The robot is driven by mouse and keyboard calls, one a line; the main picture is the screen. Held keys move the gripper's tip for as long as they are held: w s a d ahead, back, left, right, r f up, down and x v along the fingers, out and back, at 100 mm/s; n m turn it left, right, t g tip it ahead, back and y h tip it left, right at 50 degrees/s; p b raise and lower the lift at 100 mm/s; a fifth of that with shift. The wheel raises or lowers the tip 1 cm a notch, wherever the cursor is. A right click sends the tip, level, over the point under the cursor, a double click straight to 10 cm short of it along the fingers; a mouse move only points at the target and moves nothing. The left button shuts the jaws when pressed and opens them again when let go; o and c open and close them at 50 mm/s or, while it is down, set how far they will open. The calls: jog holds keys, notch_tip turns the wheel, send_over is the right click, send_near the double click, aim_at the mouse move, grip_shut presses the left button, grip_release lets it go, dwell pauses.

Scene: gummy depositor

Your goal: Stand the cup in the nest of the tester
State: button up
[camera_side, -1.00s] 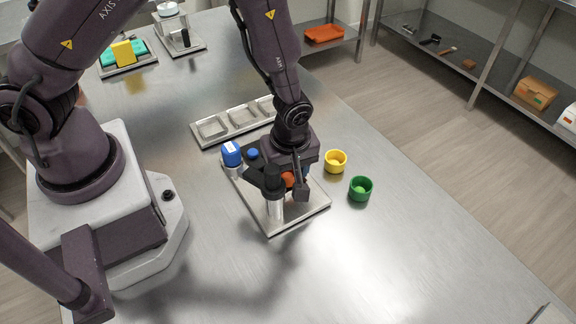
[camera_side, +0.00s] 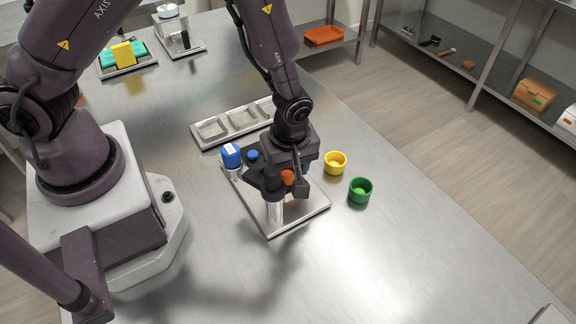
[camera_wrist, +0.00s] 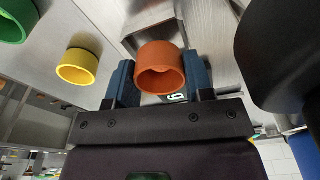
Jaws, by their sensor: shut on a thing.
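The orange cup (camera_wrist: 158,75) is between the two blue fingers of my gripper (camera_wrist: 160,82) in the wrist view, its open mouth towards the camera. My gripper is shut on it. In the side view the cup (camera_side: 287,177) shows partly behind the dark fingers of my gripper (camera_side: 286,184), over the tester. The tester has a flat metal base plate (camera_side: 308,207) with a black-topped silver post (camera_side: 275,205) at its near side. My gripper and wrist hide much of the tester. I cannot make out the nest or whether the cup touches it.
A yellow cup (camera_side: 335,163) and a green cup (camera_side: 360,190) stand right of the tester. A blue-capped bottle (camera_side: 231,155) is at the plate's far left corner. A metal tray with square pockets (camera_side: 192,131) lies behind. The table front is clear.

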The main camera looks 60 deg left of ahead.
jog(key=shift+f, duration=0.15)
jog(key=shift+f, duration=0.3)
dwell(0.3)
jog(key=shift+r, duration=0.15)
jog(key=shift+r, duration=0.3)
jog(key=shift+f, duration=0.1)
dwell(0.8)
jog(key=shift+d+f, duration=0.1)
jog(key=shift+f, duration=0.25)
jog(key=shift+r, duration=0.1)
